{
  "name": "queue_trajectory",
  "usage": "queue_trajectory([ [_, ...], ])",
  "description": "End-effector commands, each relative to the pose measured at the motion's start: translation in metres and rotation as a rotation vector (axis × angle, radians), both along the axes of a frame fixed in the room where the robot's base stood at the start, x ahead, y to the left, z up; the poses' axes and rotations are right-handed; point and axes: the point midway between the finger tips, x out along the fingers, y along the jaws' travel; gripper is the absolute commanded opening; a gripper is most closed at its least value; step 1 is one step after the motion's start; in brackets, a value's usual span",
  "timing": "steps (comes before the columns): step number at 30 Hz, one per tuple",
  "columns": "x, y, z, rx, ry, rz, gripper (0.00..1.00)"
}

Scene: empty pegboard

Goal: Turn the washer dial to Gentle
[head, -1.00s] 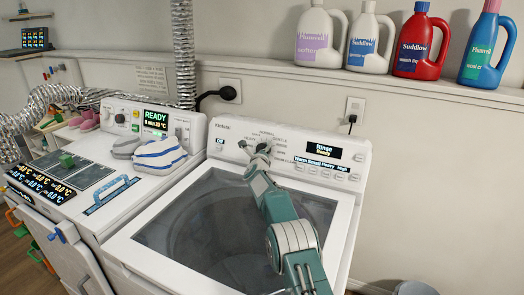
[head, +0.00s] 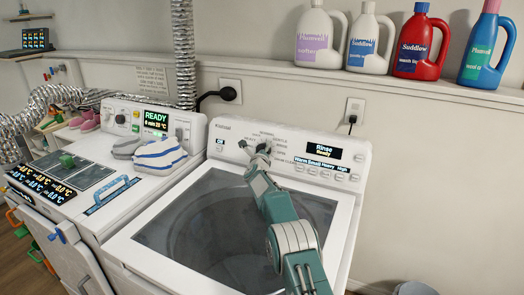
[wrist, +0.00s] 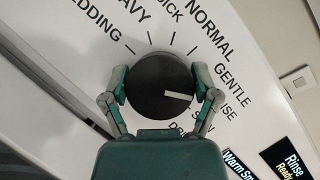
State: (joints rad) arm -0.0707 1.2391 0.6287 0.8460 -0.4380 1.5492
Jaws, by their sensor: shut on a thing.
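The washer (head: 125,245) has a white control panel with a round black dial (wrist: 160,72). In the wrist view the dial's white pointer line points right, toward the Rinse label (wrist: 230,108). The Gentle label (wrist: 235,78) is just above that, anticlockwise of the pointer. The washer display (head: 323,153) reads Rinse, Ready. My gripper (wrist: 160,86) is shut on the dial, with one finger on each side of its rim. In the head view my gripper (head: 262,152) hides most of the dial.
Buttons (head: 327,171) sit right of the dial below the display. A second white machine (head: 112,232) with folded striped cloth (head: 158,153) on top stands at left. Several detergent bottles (head: 420,45) stand on the shelf behind. The washer's glass lid lies below my arm.

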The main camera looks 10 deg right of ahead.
Motion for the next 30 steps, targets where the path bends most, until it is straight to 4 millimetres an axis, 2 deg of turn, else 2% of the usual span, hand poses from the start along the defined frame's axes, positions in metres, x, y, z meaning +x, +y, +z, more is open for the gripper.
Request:
queue_trajectory([
  [1, -0.0003, 0.0009, -0.0091, 0.002, 0.014, 0.003, 0.31],
  [12, -0.0003, 0.0010, -0.0113, 0.002, 0.018, 0.003, 0.31],
  [13, -0.0002, 0.0010, -0.0115, 0.003, 0.018, 0.004, 0.83],
  [14, -0.0002, 0.0010, -0.0116, 0.003, 0.019, 0.003, 0.96],
  [15, -0.0002, 0.0010, -0.0115, 0.003, 0.018, 0.004, 1.00],
  [30, -0.0072, 0.0026, -0.0029, 0.000, 0.009, -0.002, 1.00],
])
